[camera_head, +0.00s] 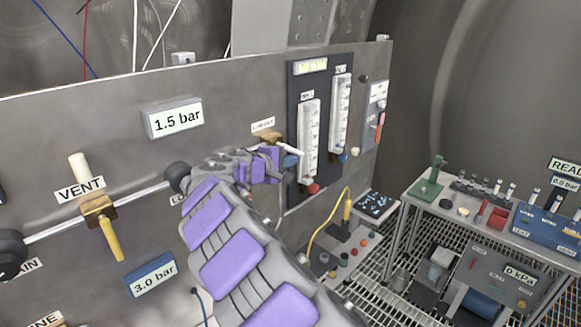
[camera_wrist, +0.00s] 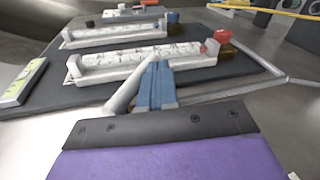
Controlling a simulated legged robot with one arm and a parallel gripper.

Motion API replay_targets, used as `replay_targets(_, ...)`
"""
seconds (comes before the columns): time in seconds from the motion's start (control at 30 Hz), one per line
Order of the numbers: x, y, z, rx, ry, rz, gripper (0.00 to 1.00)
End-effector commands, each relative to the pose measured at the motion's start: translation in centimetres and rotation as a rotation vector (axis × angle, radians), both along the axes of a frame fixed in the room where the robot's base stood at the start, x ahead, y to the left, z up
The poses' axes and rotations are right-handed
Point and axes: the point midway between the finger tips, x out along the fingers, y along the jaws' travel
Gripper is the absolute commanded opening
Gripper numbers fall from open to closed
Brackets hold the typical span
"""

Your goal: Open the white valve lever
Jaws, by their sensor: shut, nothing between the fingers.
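A white lever (camera_head: 294,149) shows beside my fingertips in the head view, by a brass valve body (camera_head: 269,137) below a small label. Most of that valve is hidden behind my purple and grey wrist. My gripper (camera_head: 291,161) is shut and empty, with its blue fingers close to the lever. In the wrist view, the white lever (camera_wrist: 124,92) slants up along the left side of my blue gripper fingers (camera_wrist: 156,84). I cannot tell whether they touch.
A black panel (camera_head: 294,82) with two flowmeters (camera_head: 309,140) stands just right of my gripper. A horizontal pipe (camera_head: 135,196) carries a vent valve with a yellow lever (camera_head: 110,241) at left. A workbench (camera_head: 407,197) stands at right.

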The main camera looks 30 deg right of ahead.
Motion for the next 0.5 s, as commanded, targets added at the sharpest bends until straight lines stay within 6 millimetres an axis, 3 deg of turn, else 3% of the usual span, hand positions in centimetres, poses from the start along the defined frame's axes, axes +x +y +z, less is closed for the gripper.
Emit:
replay_targets(0.23, 0.35, -0.64, 0.05, -0.005, -0.003, -0.002, 0.0)
replay_targets(0.5, 0.5, -1.1, 0.3, -0.144, -0.051, -0.001, 0.0)
